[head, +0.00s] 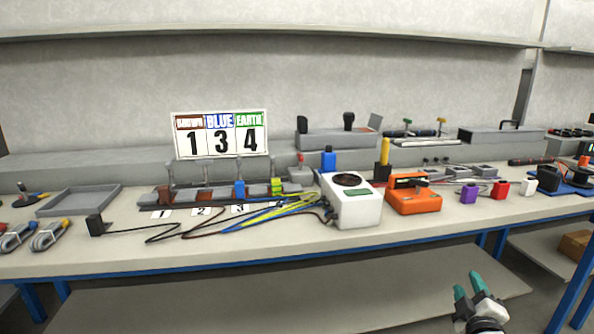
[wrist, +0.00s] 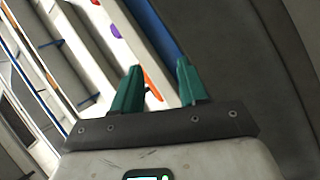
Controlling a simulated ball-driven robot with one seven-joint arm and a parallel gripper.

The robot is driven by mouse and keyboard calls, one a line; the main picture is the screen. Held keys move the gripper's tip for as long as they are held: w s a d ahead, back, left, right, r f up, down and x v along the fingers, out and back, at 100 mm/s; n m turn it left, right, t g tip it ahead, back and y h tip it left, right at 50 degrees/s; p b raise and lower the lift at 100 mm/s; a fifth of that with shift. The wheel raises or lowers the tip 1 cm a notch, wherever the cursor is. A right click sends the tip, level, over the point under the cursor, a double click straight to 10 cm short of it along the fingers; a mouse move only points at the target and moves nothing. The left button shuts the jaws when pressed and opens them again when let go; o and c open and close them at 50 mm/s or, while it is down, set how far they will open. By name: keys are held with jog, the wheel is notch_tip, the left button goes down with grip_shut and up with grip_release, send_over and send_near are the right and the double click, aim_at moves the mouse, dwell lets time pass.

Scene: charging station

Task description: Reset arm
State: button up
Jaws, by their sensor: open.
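My gripper (head: 469,287) shows at the lower right of the head view, in front of the bench and below its top. Its two green fingers stand apart with nothing between them. In the wrist view my gripper (wrist: 157,85) is also open and empty, and the bench shows tilted beyond the fingers. My arm is mostly out of view below the head view's lower edge.
A long workbench (head: 300,250) with a blue front edge crosses the view. On it stand a white box (head: 352,210), an orange box (head: 413,202), a grey tray (head: 80,203), cables and a number sign (head: 221,136). A lower shelf (head: 250,305) lies beneath.

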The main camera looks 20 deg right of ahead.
jog(key=s+a+f+m+g+y, duration=0.2)
jog(key=s+a+f+g+y, duration=0.15)
jog(key=a+f, duration=0.35)
jog(key=s+a+f+m+g+y, duration=0.2)
jog(key=s+a+f+y, duration=0.15)
jog(key=a+f, duration=0.4)
jog(key=s+a+f+g+y, duration=0.2)
jog(key=s+a+f+g, duration=0.1)
jog(key=s+a, duration=0.5)
jog(key=s+a+f+g+y, duration=0.2)
jog(key=s+a+g+y, duration=0.15)
jog(key=s+a, duration=0.45)
notch_tip(320, 180, up, 22)
jog(key=s+p, duration=0.1)
jog(key=p, duration=2.1)
jog(key=shift+s+d+m+g+h+p, duration=0.25)
jog(key=shift+d+m+g+h+p, duration=0.05)
jog(key=shift+d+m+h, duration=0.15)
